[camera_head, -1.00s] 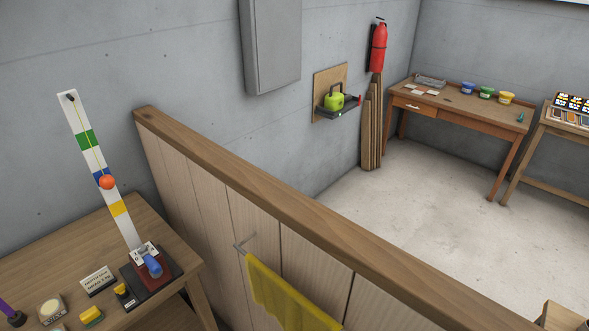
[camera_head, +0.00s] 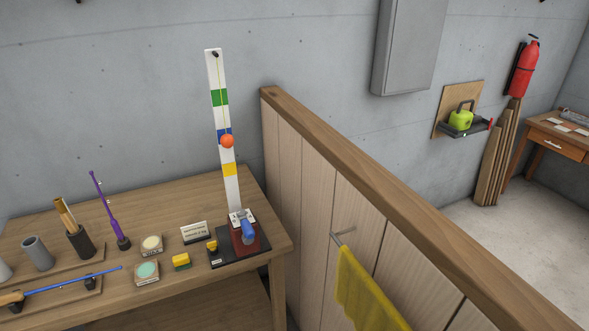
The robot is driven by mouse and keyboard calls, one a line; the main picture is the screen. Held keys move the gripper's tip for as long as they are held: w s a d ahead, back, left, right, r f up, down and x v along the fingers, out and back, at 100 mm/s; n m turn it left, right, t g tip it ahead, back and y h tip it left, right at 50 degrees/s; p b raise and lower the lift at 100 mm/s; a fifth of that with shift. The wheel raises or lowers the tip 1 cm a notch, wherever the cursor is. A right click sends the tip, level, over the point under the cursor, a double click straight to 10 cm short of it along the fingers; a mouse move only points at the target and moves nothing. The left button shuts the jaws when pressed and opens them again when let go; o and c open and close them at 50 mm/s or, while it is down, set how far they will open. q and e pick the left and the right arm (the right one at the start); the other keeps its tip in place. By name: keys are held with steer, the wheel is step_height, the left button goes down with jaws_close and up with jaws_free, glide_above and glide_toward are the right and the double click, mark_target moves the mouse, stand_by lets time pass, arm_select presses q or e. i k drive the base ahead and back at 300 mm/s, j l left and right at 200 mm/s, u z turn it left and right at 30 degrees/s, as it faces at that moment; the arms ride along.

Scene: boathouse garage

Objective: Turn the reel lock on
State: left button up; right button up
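A tall white board (camera_head: 233,188) with green, blue and yellow bands stands upright on a black base (camera_head: 262,245) at the right end of the workbench. An orange ball (camera_head: 227,141) hangs on a thin line in front of the board. At its foot are a dark red block (camera_head: 237,243) and a blue handle-like part (camera_head: 248,230). A small yellow-and-black part (camera_head: 212,246) sits at the base's left side. I cannot tell which part is the reel lock, or its setting. Neither of my grippers is in view.
The wooden workbench (camera_head: 190,195) also holds a sign card (camera_head: 194,232), a yellow block (camera_head: 181,261), small round-topped boxes, a purple rod (camera_head: 108,215) and a blue rod (camera_head: 75,279). A wood-capped partition (camera_head: 390,210) with a yellow cloth (camera_head: 368,290) stands right of the bench.

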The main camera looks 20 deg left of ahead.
mark_target(212, 245)
steer(key=j+u, duration=0.15)
steer(key=u, duration=0.95)
